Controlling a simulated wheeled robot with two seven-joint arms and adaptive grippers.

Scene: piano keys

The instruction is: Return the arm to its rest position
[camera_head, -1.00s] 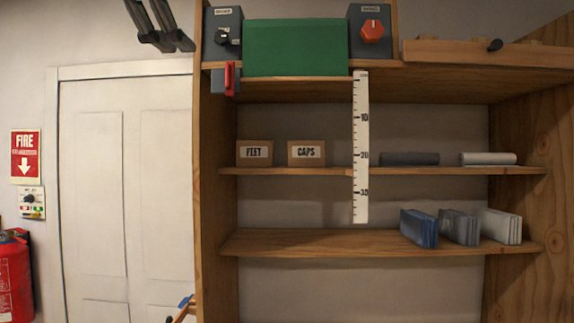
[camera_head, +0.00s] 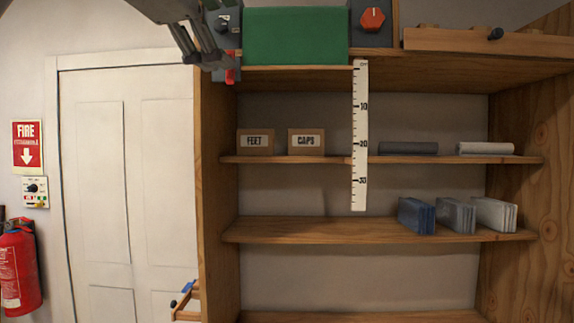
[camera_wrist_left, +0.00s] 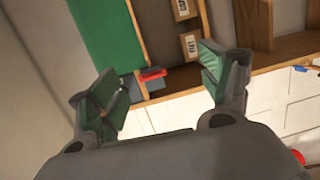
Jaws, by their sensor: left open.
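My left gripper (camera_head: 204,58) hangs in the upper left of the head view, in front of the shelf's top left corner. It partly covers the grey box with the black knob (camera_head: 222,22). In the left wrist view my left gripper (camera_wrist_left: 160,88) is open, its two green-padded fingers wide apart with nothing held between them. A red handle (camera_wrist_left: 153,75) on a grey block shows beyond the gap; the red handle also shows in the head view (camera_head: 231,72), just right of the fingers. I cannot tell whether they touch. My right gripper is out of view.
A wooden shelf unit (camera_head: 360,230) fills the middle and right. It carries a green panel (camera_head: 295,35), a box with a red knob (camera_head: 372,19), a hanging ruler (camera_head: 359,135) and labelled boxes. A white door (camera_head: 125,190) and fire extinguisher (camera_head: 18,265) are left.

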